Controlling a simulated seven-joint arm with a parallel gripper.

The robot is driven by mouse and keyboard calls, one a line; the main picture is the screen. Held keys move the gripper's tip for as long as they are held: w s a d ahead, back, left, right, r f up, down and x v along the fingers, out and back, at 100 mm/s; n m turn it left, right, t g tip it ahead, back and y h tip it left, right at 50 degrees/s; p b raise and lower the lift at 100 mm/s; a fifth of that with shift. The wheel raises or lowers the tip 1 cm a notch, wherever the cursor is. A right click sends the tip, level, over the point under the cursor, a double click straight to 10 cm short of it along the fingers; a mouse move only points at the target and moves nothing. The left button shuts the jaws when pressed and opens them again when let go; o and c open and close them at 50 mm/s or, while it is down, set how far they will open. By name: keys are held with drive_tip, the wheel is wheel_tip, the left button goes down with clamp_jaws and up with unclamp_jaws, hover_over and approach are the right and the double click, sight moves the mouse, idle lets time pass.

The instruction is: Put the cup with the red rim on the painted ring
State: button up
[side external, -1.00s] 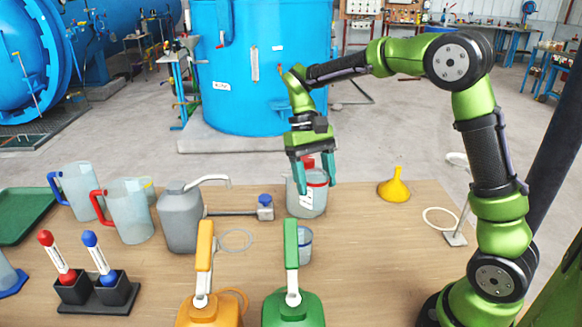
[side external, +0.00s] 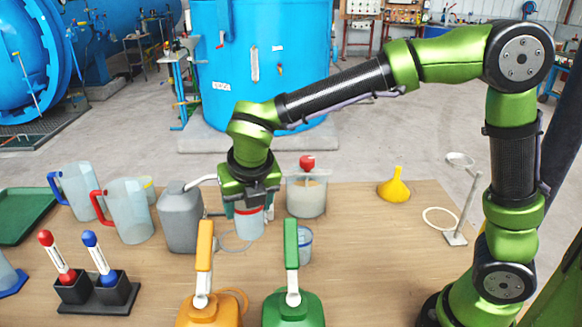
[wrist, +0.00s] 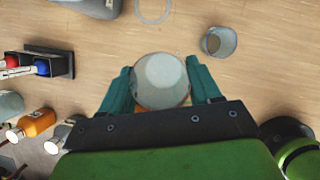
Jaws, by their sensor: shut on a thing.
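The cup with the red rim (side external: 249,224) hangs upright between the fingers of my gripper (side external: 247,208), above the table. In the wrist view my gripper (wrist: 162,90) is shut on the cup (wrist: 163,75), one teal finger on each side. A thin pale ring (side external: 234,251) lies on the table below and slightly left of the cup in the side view, partly hidden by it. It also shows at the top edge of the wrist view (wrist: 153,23), apart from the cup.
A blue-rimmed cup (side external: 305,246) stands right of the held cup. A red-knobbed container (side external: 307,196) stands behind it, and a grey jerrycan (side external: 180,222) left. Orange (side external: 206,310) and green (side external: 292,308) cans stand in front. A yellow funnel (side external: 394,188) is further right.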

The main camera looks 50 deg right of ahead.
sight(248, 230)
drive_tip(key=shift+n, duration=0.4)
wheel_tip(248, 230, down, 7)
drive_tip(key=shift+w+a+r, duration=0.1)
drive_tip(key=shift+r, duration=0.1)
drive_tip(key=w+d+f, duration=0.1)
drive_tip(key=w+f, duration=0.1)
drive_tip(key=w, duration=0.1)
drive_tip(key=w+d+f, duration=0.1)
drive_tip(key=w+f, duration=0.1)
drive_tip(key=w, duration=0.1)
drive_tip(key=w+d+f, duration=0.1)
drive_tip(key=w+d, duration=0.1)
drive_tip(key=w, duration=0.2)
drive_tip(key=shift+f, duration=0.4)
drive_tip(key=shift+w+d+f, duration=0.35)
drive_tip(key=shift+w+f, duration=0.25)
drive_tip(key=shift+w, duration=0.1)
drive_tip(key=shift+w+d+f, duration=0.3)
drive_tip(key=shift+w+f, duration=0.25)
drive_tip(key=shift+w, duration=0.15)
drive_tip(key=shift+f, duration=0.1)
drive_tip(key=o, duration=1)
